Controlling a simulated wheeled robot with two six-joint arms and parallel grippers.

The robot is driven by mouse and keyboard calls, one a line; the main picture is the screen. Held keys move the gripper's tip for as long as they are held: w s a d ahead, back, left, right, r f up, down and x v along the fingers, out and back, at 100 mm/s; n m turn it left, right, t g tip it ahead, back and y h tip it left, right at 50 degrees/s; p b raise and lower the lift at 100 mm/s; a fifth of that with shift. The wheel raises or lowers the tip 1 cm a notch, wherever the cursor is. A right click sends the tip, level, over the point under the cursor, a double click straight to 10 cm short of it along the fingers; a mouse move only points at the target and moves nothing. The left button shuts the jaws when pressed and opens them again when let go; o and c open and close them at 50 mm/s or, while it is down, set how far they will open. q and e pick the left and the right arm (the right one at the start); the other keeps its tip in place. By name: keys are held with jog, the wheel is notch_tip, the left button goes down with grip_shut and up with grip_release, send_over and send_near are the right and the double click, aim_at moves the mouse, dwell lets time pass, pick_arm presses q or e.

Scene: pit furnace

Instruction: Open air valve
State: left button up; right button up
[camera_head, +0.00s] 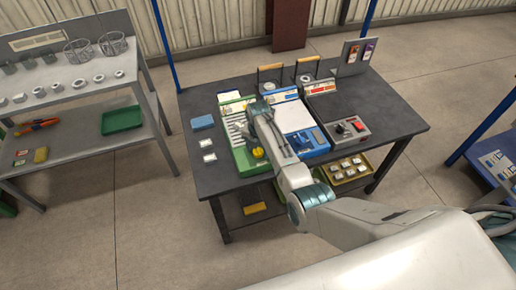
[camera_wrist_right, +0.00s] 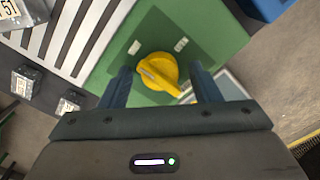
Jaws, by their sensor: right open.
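The air valve is a yellow round knob (camera_wrist_right: 157,72) with a raised bar handle on a green panel (camera_wrist_right: 215,38). In the wrist view its bar slants toward the lower right, between two small white labels on the panel. In the head view the yellow knob (camera_head: 257,153) shows at the front of the green unit (camera_head: 250,166) on the dark table. My right gripper (camera_wrist_right: 161,76) is open, its two dark fingers on either side of the knob with visible gaps. I cannot tell how far above the panel the tips are. My left gripper is not in view.
A blue unit (camera_head: 318,148) and a grey control box with a red switch (camera_head: 359,127) stand to the right on the table (camera_head: 395,112). Small cards and a blue block (camera_head: 203,122) lie left. A grey shelf (camera_head: 100,77) stands farther left, with open floor between.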

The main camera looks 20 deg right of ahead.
jog(key=c, duration=1)
